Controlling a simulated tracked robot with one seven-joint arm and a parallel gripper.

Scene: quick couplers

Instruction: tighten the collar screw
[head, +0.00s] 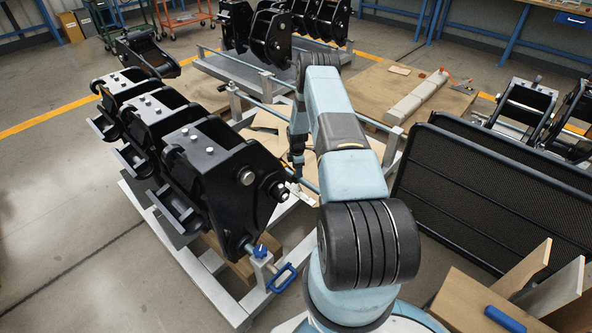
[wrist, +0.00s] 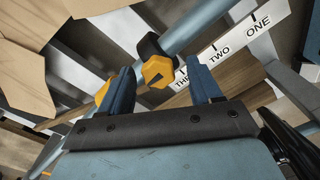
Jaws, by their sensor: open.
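In the wrist view, a yellow-orange screw knob (wrist: 158,73) with a dark slot mark sits on a black collar (wrist: 150,46) around a grey-blue tube (wrist: 190,32). My gripper (wrist: 159,66) is open. Its two blue fingers stand left and right of the knob, with visible gaps on both sides. I cannot tell how deep the knob lies between them. In the head view my gripper (head: 297,172) points down beside the black couplers (head: 213,165); the collar and knob cannot be made out there.
A white label strip (wrist: 225,48) reading ONE, TWO and a partly hidden THREE lies beside the tube. Another yellow piece (wrist: 102,92) shows behind the left finger. A blue-handled clamp (head: 283,278) is at the rack's front. Black mesh panels (head: 480,190) stand to the right.

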